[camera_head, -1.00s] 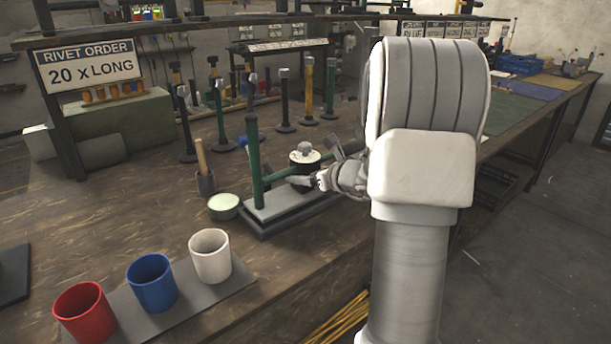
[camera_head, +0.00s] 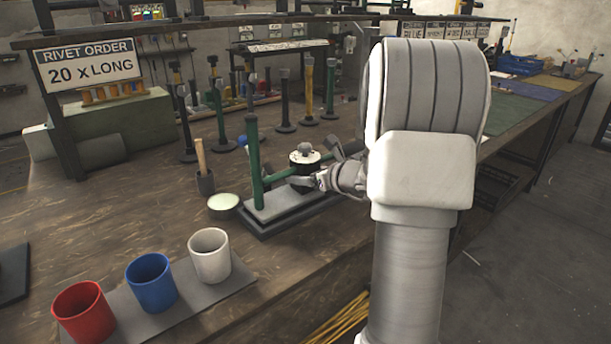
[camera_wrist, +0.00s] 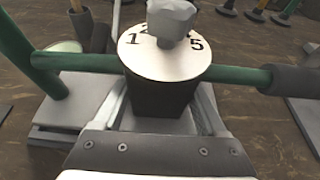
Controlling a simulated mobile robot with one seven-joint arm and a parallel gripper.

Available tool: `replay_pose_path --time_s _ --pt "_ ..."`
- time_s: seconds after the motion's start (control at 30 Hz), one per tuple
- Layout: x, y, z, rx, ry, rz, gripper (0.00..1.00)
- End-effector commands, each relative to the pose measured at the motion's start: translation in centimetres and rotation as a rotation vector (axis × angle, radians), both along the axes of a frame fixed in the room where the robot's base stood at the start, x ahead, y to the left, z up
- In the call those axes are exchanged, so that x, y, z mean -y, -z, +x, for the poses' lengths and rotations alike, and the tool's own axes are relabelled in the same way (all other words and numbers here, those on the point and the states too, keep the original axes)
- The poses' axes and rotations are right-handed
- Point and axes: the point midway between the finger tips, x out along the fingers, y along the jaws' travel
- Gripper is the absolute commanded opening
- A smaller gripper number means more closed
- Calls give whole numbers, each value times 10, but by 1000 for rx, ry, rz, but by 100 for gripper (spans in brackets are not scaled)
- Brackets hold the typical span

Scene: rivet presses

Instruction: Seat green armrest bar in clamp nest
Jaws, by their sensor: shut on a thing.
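The green armrest bar (camera_wrist: 88,63) runs level from a green upright post (camera_wrist: 22,50) to a dark sleeve (camera_wrist: 290,80). In the head view the bar (camera_head: 278,176) shows only in part. It meets a black block (camera_wrist: 160,100) topped by a white numbered dial (camera_wrist: 150,55) and grey knob; whether it passes through or behind the block is hidden. My gripper (camera_wrist: 163,105) has a finger on each side of this block and is shut on it. In the head view my gripper (camera_head: 310,183) is just below the dial (camera_head: 304,157), above a grey base plate (camera_head: 285,204).
A pale green round dish (camera_head: 223,202) and a holder with a wooden handle (camera_head: 203,170) stand left of the plate. Red, blue and white cups (camera_head: 210,256) stand at the front left. Several upright posts stand behind. The bench's front edge is close on the right.

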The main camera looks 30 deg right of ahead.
Motion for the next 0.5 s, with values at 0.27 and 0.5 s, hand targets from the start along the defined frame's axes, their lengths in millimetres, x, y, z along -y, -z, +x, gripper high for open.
replay_pose_path --time_s 0.27,0.5 --pt "0 7 0 3 0 -1 0" --pt "0 13 0 3 0 0 0"
